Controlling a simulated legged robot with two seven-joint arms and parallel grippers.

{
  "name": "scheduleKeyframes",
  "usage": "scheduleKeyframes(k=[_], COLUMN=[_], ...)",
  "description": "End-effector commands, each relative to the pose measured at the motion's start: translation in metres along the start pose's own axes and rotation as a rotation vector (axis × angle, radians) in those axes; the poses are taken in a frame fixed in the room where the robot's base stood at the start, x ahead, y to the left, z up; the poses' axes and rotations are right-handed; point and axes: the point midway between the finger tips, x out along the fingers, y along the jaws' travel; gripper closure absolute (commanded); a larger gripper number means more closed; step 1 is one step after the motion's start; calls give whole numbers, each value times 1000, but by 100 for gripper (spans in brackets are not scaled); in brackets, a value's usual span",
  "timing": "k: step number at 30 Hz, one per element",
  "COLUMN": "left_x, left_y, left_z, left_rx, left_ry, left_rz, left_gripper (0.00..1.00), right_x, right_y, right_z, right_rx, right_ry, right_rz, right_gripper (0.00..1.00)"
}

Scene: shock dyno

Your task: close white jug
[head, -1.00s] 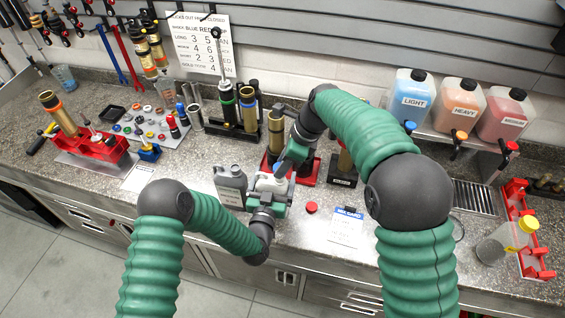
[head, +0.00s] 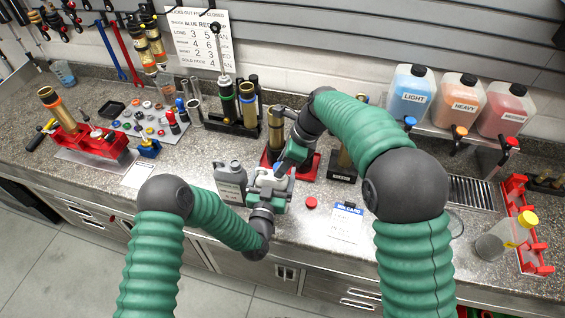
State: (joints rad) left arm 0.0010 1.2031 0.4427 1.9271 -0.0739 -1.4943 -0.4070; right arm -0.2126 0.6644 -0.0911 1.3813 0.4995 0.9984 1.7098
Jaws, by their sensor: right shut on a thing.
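The white jug (head: 266,182) stands near the counter's front edge, right of a grey jug (head: 230,184). My grippers cover much of it. My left gripper (head: 268,199) is at its front, low down; whether its fingers press on the jug is unclear. My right gripper (head: 285,164) is above the jug's top, pointing down and shut on a small blue cap (head: 280,169), which is mostly hidden. I cannot tell whether the cap touches the jug's mouth.
A red cap (head: 311,202) lies right of the white jug, near a printed card (head: 346,223). Red stands and gold cylinders (head: 276,128) stand close behind. Blue, orange and red fluid containers (head: 411,93) sit on a shelf at the back right.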

Motion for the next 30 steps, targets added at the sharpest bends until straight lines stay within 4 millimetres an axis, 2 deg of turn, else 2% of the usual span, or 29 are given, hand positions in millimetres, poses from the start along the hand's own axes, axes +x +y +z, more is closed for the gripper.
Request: scheduleKeyframes(k=[15,16,18,20,24,27,30], left_x=[0,0,0,0,0,0,0], left_y=[0,0,0,0,0,0,0], left_z=[0,0,0,0,1,1,0], left_rx=[-1,-1,-1,-1,0,0,0], left_ry=[-1,-1,-1,-1,-1,-1,-1], left_rz=[0,0,0,0,0,1,1], left_gripper=[81,100,100,100,100,100,100], right_x=[10,10,10,11,12,12,11], right_y=[0,0,1,3,6,6,5], right_z=[-4,-4,-4,-2,-1,-1,-2], right_rx=[0,0,18,79,338,469,523], right_ry=[0,0,1,3,6,4,0], right_rz=[0,0,-7,-32,-139,-193,-215], right_gripper=[100,100,100,100,100,100,100])
